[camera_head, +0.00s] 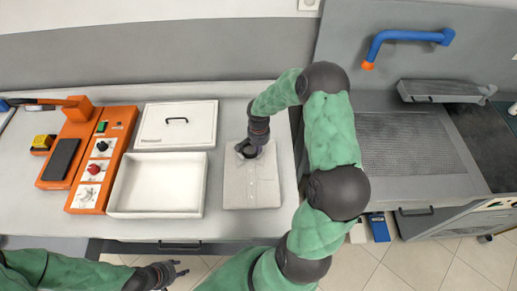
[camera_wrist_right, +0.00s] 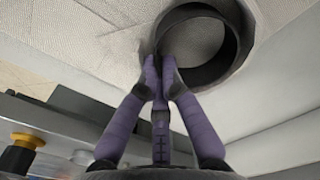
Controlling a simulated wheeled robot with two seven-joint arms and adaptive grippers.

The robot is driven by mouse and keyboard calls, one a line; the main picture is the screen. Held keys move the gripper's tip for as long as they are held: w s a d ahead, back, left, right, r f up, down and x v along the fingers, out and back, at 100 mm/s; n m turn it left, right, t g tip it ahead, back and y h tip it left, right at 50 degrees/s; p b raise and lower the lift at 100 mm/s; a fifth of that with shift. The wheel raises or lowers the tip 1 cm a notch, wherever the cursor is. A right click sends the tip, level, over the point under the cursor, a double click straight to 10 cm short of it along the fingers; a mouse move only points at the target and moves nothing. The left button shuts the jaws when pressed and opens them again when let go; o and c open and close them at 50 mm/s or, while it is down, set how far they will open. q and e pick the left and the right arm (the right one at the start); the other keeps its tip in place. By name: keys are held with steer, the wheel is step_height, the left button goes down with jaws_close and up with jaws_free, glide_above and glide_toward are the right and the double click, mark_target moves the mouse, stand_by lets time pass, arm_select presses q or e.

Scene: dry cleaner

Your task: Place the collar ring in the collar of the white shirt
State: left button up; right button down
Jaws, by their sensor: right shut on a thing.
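The folded white shirt (camera_head: 252,188) lies flat on the counter, its collar towards the far side. The dark collar ring (camera_head: 249,154) is at the collar end of the shirt, under my right gripper (camera_head: 253,148). In the right wrist view the ring (camera_wrist_right: 238,50) shows as a black hoop, with white fabric around it. My right gripper (camera_wrist_right: 161,68) is shut on the near rim of the ring. Whether the ring rests fully inside the collar is hard to tell. My left gripper (camera_head: 182,268) is open and empty, low in front of the counter.
An open white box (camera_head: 112,186) stands left of the shirt, with its lid (camera_head: 178,135) behind it. An orange control panel (camera_head: 100,165) is further left. A grey machine with a blue handle (camera_head: 410,36) stands to the right. Bare counter (camera_head: 216,165) separates box and shirt.

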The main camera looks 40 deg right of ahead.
steer(key=shift+f, duration=0.15)
steer(key=c, duration=1.7)
jaws_free()
steer(key=shift+r, duration=0.45)
step_height(320, 180, up, 12)
steer(key=shift+f+p, duration=0.2)
steer(key=shift+p, duration=0.4)
